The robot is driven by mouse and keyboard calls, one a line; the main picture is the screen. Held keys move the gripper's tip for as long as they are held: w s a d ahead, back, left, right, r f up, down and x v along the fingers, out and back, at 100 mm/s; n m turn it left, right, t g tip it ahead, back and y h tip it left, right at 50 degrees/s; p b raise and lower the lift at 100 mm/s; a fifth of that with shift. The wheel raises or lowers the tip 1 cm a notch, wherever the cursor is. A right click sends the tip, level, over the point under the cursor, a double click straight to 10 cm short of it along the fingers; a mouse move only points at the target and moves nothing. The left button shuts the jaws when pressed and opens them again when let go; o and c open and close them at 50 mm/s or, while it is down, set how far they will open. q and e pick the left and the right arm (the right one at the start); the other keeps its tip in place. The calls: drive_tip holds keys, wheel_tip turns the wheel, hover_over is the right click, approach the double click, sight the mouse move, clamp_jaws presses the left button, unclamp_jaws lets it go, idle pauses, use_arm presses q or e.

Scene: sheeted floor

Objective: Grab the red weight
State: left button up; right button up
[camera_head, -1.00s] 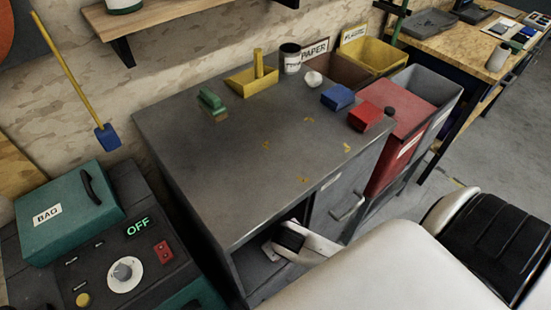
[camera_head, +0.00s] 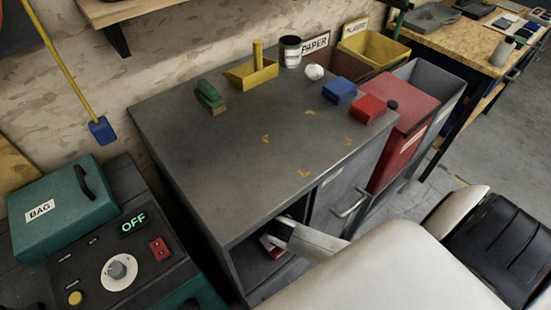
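My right arm comes in from the lower right, and its dark gripper (camera_head: 284,231) reaches into the open front compartment of the grey cabinet (camera_head: 230,160). A small red patch (camera_head: 267,243) shows inside the compartment beside the gripper. It may be the red weight, but it is mostly hidden. The fingertips are hidden too, so I cannot tell whether they are open or shut. A red block (camera_head: 367,108) sits on the cabinet top at the right edge, well apart from the gripper. My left gripper is not in view.
The cabinet top also holds a blue block (camera_head: 339,91), a white crumpled ball (camera_head: 314,72), a can (camera_head: 290,52), a yellow dustpan (camera_head: 252,73) and a green brush (camera_head: 210,95). A closed door with a handle (camera_head: 350,204) is right of the opening. Bins stand beyond.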

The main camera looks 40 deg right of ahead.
clamp_jaws()
idle(1.4)
drive_tip(key=shift+w+r, duration=0.15)
